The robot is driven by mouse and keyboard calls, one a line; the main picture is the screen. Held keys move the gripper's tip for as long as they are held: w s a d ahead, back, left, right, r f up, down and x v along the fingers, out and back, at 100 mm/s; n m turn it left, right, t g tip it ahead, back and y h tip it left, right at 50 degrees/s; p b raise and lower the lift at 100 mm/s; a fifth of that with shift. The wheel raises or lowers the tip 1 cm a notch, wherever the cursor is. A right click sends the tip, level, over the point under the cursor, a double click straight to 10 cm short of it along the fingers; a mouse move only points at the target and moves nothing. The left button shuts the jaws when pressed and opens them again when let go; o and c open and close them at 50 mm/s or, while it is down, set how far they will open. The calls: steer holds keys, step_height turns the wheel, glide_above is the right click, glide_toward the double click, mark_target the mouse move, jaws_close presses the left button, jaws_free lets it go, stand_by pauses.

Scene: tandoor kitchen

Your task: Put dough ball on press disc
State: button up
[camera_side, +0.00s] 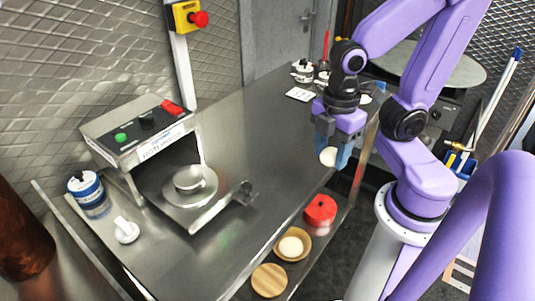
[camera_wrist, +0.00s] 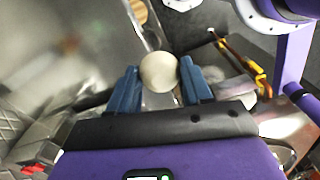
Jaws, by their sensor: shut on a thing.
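The dough ball (camera_side: 328,157) is pale and round. My gripper (camera_side: 333,150) is shut on it, with blue fingers on either side, and holds it up near the right edge of the steel counter. In the wrist view the dough ball (camera_wrist: 159,72) sits between the fingertips of my gripper (camera_wrist: 160,84). The press disc (camera_side: 190,190) is a round metal plate with a smaller raised round part, on the roti press at the left. It is well apart from the ball. I cannot make out the disc in the wrist view.
A bowl (camera_side: 306,250) with a pale ball, a red container (camera_side: 320,209) and a wooden round (camera_side: 269,281) line the front. The counter's middle (camera_side: 255,135) is clear.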

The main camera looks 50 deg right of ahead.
steer(key=w+a+r, duration=0.7)
steer(key=w+a, duration=0.5)
steer(key=w, duration=0.2)
glide_above(188, 176)
steer(key=s, duration=0.1)
steer(key=f, duration=0.8)
steer(key=shift+d, duration=0.25)
steer(key=shift+w+a+f, duration=0.3)
steer(key=shift+w+f, duration=0.25)
steer(key=shift+f, duration=1.7)
steer(key=shift+f, duration=0.15)
steer(key=o, duration=0.6)
steer(key=shift+o, duration=0.2)
